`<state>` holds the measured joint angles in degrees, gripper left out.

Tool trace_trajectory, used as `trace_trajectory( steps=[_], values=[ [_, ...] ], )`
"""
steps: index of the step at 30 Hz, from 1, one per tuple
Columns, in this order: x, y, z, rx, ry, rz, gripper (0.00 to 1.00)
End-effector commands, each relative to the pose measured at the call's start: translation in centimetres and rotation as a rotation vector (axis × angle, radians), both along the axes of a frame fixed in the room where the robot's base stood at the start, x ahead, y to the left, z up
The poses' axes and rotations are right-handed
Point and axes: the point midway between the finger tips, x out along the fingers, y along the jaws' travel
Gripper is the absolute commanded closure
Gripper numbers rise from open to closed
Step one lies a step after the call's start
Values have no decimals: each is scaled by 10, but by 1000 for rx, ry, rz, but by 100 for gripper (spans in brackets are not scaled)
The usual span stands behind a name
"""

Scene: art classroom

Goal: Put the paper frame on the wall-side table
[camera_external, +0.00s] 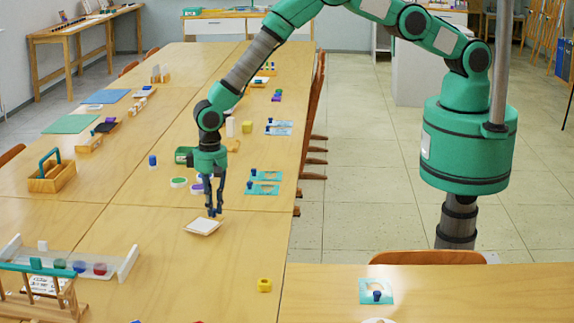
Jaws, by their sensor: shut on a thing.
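A small white flat square (203,227), which looks like the paper frame, is at the near part of the long wooden table. My gripper (214,212) points straight down at its far right edge and is shut on that edge. The square looks slightly tilted; I cannot tell whether it still touches the tabletop. The wooden table along the left wall (88,27), likely the wall-side table, stands far off at the upper left with several small things on it.
The long table (150,225) holds a wooden caddy (52,177), a rack with coloured pots (75,262), a yellow block (264,285), and blue cards with dark knobs (263,189). Chairs line its right edge. The tiled floor (365,190) at right is clear.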

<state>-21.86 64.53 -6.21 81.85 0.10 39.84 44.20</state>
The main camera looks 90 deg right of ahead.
Motion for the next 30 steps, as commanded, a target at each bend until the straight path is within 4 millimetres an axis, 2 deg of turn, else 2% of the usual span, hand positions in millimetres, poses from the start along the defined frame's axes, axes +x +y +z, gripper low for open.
trace_trajectory(
  steps=[6,19,20,22,23,30],
  values=[
    [0,0,-15,0,0,0,100],
    [0,0,-19,1,-1,0,100],
    [0,0,-19,1,-1,0,82],
    [0,0,-18,1,-1,0,68],
    [0,0,-18,1,-1,0,65],
    [0,0,-18,1,-1,0,65]
  ],
)
